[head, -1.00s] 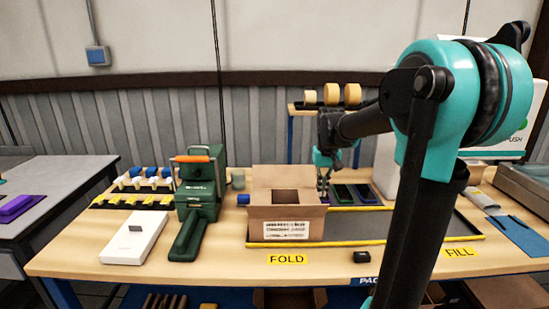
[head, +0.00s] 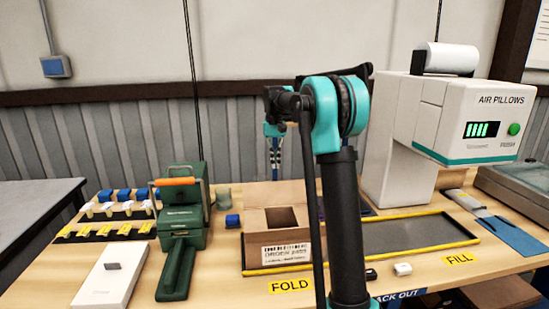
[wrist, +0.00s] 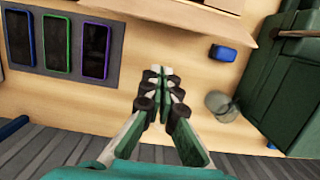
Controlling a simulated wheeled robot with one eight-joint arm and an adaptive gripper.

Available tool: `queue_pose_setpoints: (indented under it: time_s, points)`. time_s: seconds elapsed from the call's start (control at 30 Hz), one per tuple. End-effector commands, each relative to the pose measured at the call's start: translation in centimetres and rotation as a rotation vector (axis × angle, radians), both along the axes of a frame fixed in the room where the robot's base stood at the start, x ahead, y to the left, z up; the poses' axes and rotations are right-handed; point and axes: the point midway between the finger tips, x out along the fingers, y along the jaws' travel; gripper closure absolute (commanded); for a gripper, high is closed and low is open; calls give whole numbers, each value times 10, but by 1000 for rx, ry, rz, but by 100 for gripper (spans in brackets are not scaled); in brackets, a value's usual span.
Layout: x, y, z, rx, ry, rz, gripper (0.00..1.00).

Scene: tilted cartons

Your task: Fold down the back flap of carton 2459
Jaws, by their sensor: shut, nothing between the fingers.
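The carton (head: 290,256) stands on the yellow-edged mat at the FOLD mark, its white barcode label facing me; I cannot read a number on it. Its back flap (head: 275,193) stands up at the rear edge. A dark opening shows in the middle of its top, with cardboard around it. My gripper (head: 274,131) is behind and above the carton, small and partly hidden by my arm. In the wrist view my gripper (wrist: 160,75) is shut and empty, over bare table; the carton's cardboard edge (wrist: 180,12) crosses the top, apart from the fingertips.
A green press (head: 182,225) stands left of the carton, with a blue block (head: 232,221) and a grey-green cup (head: 223,198) between. Several phones (wrist: 53,42) lie on a dark tray in the wrist view. The white air-pillow machine (head: 420,140) stands right. The mat's right part is clear.

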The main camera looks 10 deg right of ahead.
Motion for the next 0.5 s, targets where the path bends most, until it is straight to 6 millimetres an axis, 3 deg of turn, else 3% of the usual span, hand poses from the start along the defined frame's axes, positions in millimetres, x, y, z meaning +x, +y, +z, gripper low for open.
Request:
queue_pose_setpoints:
  time_s: [0.27,0.5]
  points:
    - [-11,0,-55,0,0,0,100]
    - [-37,0,-41,0,-1,0,100]
